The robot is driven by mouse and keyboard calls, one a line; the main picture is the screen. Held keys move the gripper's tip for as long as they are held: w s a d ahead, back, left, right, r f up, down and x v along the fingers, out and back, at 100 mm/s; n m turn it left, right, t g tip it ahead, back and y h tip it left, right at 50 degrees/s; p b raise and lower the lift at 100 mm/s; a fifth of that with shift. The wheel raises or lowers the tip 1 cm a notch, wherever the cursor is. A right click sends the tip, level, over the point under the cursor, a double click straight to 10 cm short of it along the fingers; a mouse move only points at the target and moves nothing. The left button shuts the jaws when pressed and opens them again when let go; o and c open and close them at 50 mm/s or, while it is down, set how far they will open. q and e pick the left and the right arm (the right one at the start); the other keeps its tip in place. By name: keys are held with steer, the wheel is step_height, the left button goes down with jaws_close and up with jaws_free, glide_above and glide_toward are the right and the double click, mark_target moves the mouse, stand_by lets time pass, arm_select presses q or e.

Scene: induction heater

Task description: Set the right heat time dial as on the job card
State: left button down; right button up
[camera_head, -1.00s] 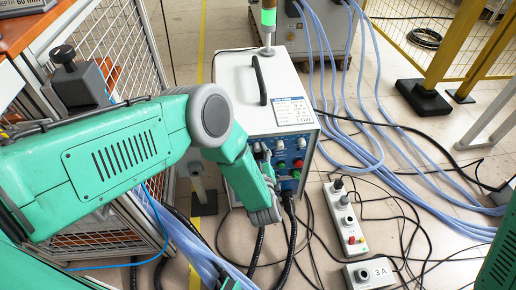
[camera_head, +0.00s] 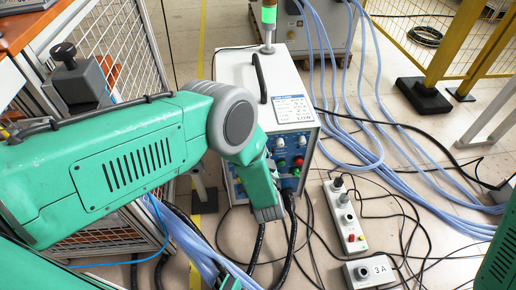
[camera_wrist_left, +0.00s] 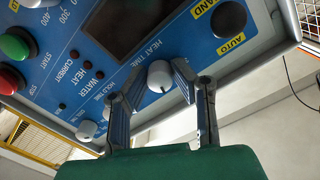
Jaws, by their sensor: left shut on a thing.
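In the left wrist view, my left gripper (camera_wrist_left: 157,82) has its two grey fingers on either side of a white dial (camera_wrist_left: 160,72) by a HEAT TIME label. It is shut on this dial, whose dark pointer mark shows between the fingers. In the head view, the induction heater (camera_head: 232,88) stands on the floor with its blue front panel (camera_head: 292,158) partly hidden by my left arm, which also hides the gripped dial. My right gripper is not in view.
A second white knob (camera_wrist_left: 86,130), a black knob (camera_wrist_left: 229,20), a green button (camera_wrist_left: 14,46) and a red button (camera_wrist_left: 8,82) are on the panel. Cables and blue hoses (camera_head: 375,100) surround the heater. A control box (camera_head: 346,218) lies on the floor at right.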

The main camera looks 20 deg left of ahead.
arm_select(q)
steer(key=shift+s+d+f+m, duration=0.1)
steer(key=shift+d+f+m, duration=0.05)
steer(key=shift+m, duration=0.45)
steer(key=c, duration=1.6)
jaws_free()
steer(key=shift+c, duration=0.2)
steer(key=v, duration=1.2)
steer(key=shift+d, duration=0.1)
